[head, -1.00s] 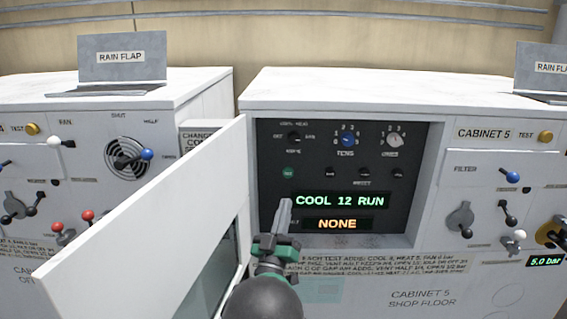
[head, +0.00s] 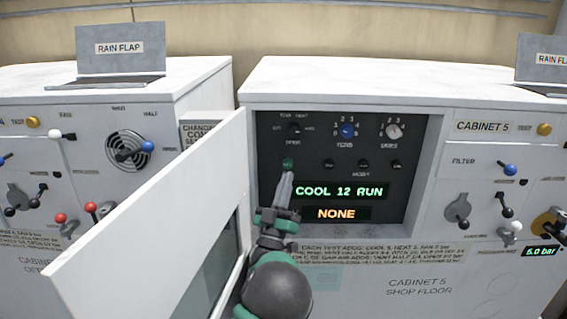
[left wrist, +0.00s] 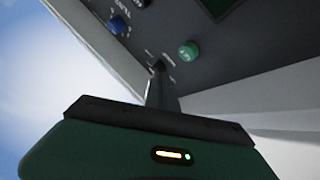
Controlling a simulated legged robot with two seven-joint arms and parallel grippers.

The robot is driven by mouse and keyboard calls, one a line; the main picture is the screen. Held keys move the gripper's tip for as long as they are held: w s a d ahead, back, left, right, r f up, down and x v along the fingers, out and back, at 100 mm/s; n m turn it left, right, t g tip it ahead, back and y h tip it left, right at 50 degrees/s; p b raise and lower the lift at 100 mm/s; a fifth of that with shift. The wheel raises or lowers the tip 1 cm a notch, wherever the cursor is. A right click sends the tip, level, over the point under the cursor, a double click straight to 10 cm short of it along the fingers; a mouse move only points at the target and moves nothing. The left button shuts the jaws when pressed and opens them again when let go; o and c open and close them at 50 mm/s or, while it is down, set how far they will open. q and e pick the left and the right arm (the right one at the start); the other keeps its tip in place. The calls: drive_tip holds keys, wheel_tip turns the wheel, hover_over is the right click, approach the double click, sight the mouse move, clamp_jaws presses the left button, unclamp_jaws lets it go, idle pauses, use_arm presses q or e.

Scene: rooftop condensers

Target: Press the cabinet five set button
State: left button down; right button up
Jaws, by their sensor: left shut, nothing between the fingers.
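Cabinet five's dark recessed panel (head: 415,200) is open in the head view. A round green button (head: 288,163) sits at its left, under a selector knob; its lettering is too small to read. The same green button shows in the left wrist view (left wrist: 188,49). My left gripper (head: 286,178) is shut and empty, its tips just below the button in the head view. In the left wrist view the tips (left wrist: 157,68) appear beside the button; contact cannot be confirmed. Displays read COOL 12 RUN (head: 339,191) and NONE (head: 336,214). My right gripper is not in view.
The white open door (head: 150,230) stands left of my left arm. Dark buttons (head: 363,164) lie right of the green one, with a blue knob (head: 347,131) and a grey knob (head: 394,131) above. The recess has a white frame (head: 428,180).

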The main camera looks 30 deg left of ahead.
sight(290, 161)
use_arm(q)
drive_tip(key=shift+w+a+b, duration=0.4)
drive_tip(key=shift+w+a, duration=0.1)
drive_tip(key=shift+w, duration=0.3)
drive_tip(key=shift+w+a+b, duration=0.4)
drive_tip(key=shift+w+a, duration=0.1)
drive_tip(key=shift+w, duration=0.25)
idle(0.8)
drive_tip(key=shift+w+a+f+b, duration=0.1)
drive_tip(key=shift+w+a+b, duration=0.05)
drive_tip(key=shift+w+b, duration=0.5)
drive_tip(key=shift+w+a+b, duration=0.3)
drive_tip(key=shift+w+b, duration=0.05)
drive_tip(key=shift+b, duration=0.2)
idle(0.5)
idle(0.4)
drive_tip(key=shift+s+d+b, duration=0.5)
drive_tip(key=shift+s, duration=0.35)
